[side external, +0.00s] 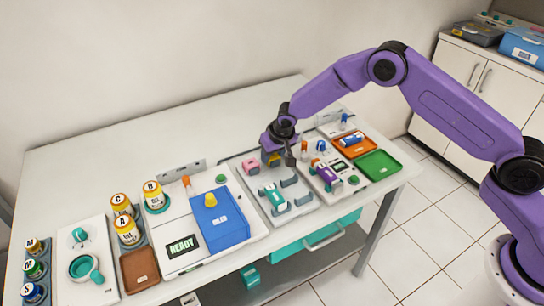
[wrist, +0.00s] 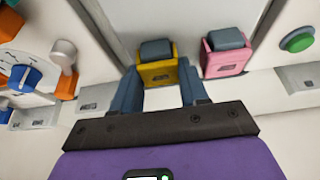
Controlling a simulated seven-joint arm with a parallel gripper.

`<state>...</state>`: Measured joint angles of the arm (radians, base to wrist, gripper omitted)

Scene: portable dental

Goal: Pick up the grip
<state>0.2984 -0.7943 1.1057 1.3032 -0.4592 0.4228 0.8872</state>
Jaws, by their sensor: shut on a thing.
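A yellow block-like piece with a dark grey top, likely the grip (wrist: 158,72), is between the two dark fingers of my gripper (wrist: 160,88) in the wrist view. The fingers are shut on its sides. In the side external view my gripper (side external: 277,158) points down over the back of the light grey tray (side external: 262,193), and the yellow piece shows only partly beneath it. I cannot tell whether the piece touches the tray. A similar pink piece (side external: 251,167) stands just left of it; it also shows in the wrist view (wrist: 226,54).
A teal-and-white tool (side external: 273,197) lies on grey cradles in the tray's front. A purple-and-white tool (side external: 327,176) stands right of it. A blue box (side external: 219,217) is at left. Orange (side external: 354,145) and green (side external: 379,165) trays sit at the right edge. The table's back is clear.

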